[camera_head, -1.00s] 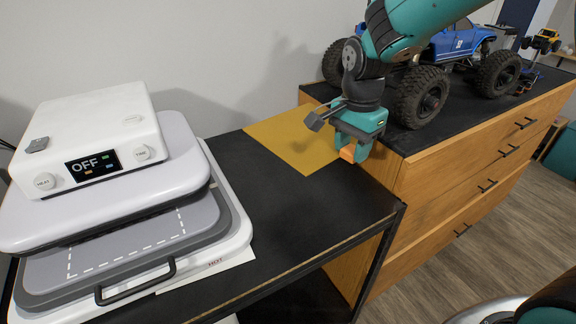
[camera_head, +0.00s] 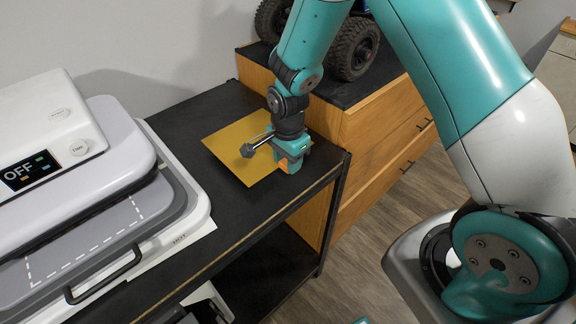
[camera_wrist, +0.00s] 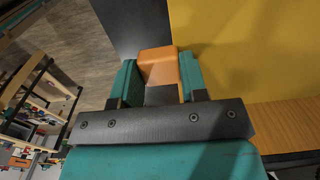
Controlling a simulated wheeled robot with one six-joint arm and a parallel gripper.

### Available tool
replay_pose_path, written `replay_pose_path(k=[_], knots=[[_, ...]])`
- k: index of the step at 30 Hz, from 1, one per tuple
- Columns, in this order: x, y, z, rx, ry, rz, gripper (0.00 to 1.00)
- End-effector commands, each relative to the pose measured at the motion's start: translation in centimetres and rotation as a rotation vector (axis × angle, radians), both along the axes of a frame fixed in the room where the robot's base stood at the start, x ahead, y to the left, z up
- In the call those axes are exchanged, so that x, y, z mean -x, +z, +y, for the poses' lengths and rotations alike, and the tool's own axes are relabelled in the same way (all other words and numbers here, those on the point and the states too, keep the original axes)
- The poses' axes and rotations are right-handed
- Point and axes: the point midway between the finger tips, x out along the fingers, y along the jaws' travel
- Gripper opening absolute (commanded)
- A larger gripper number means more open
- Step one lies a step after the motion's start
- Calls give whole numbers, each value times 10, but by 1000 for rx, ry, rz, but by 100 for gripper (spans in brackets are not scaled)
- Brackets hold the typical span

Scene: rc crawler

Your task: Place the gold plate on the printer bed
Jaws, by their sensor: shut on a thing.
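The gold plate (camera_head: 232,150) is a thin, flat, square sheet over the black shelf top. It also fills the upper right of the wrist view (camera_wrist: 245,50). My gripper (camera_head: 290,165) is at the plate's right front side, pointing down, shut on the plate near its edge. The exact contact is hidden, and I cannot tell whether the plate is lifted. I see nothing clearly recognisable as a printer bed.
A white heat press (camera_head: 50,150) with an "OFF" display stands at the left of the black shelf (camera_head: 185,105). A wooden drawer cabinet (camera_head: 375,135) adjoins the shelf at the right, with a crawler's wheel (camera_head: 352,48) on top. Floor is open at the right front.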

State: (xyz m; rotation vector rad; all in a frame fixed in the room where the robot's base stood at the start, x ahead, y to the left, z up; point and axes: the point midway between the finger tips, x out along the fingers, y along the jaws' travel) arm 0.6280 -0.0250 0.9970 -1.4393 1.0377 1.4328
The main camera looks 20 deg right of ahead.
Motion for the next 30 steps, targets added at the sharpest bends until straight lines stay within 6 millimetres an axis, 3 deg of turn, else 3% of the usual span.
replay_pose_path(k=[7, 18, 19, 22, 30], knots=[[1, -32, 0, 1, 0, 3, 10], [0, -39, 0, 0, 0, 0, 10], [0, -38, 0, 0, 0, 1, 44], [0, -37, 0, 0, 0, 1, 65], [0, -36, 0, 0, 0, 1, 65]])
